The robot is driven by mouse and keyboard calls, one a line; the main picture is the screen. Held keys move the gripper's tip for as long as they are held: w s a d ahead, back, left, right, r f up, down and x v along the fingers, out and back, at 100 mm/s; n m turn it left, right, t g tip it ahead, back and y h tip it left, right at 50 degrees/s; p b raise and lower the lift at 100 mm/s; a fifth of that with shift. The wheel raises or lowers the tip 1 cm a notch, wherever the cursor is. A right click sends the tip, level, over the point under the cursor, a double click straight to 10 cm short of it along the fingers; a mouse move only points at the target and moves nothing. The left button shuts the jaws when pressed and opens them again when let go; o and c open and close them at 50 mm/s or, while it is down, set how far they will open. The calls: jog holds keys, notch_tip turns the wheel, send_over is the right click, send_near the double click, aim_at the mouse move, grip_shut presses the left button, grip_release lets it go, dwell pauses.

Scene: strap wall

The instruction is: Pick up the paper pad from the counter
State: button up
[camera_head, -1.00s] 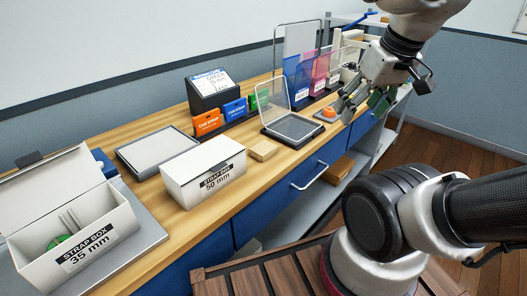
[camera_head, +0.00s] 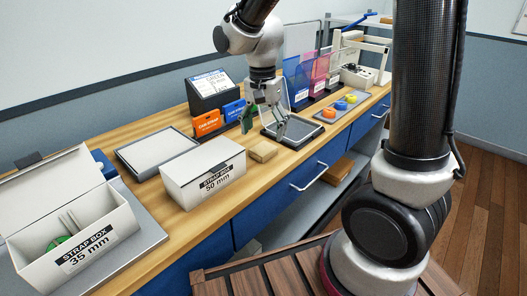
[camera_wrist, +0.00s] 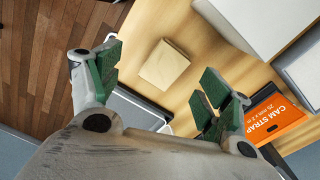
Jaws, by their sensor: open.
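The paper pad (camera_head: 263,151) is a small tan block lying flat on the wooden counter (camera_head: 190,219), just right of the 50 mm strap box. It also shows whole in the wrist view (camera_wrist: 164,65), between and beyond my green-padded fingers. My gripper (camera_head: 263,124) is open and empty. It is above the counter, behind the pad in the head view and apart from it. In the wrist view my gripper (camera_wrist: 160,82) has its fingers spread wider than the pad.
The white 50 mm strap box (camera_head: 202,172) stands left of the pad. A black-framed tray with a clear lid (camera_head: 291,131) is partly behind my gripper. Orange and blue cam strap packs (camera_head: 207,124) stand at the back. Bare wood surrounds the pad.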

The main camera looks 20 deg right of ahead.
aim_at(262, 148)
jog(key=shift+w+a+r+m, duration=0.2)
jog(key=shift+w+r+m, duration=0.15)
jog(key=shift+m, duration=0.55)
jog(key=shift+w+f+m, duration=0.1)
jog(key=shift+f+m, duration=0.1)
jog(key=shift+m, duration=0.8)
jog(key=f, duration=0.7)
jog(key=shift+w+d+f, duration=0.15)
jog(key=shift+w+f, duration=0.15)
jog(key=c, duration=0.8)
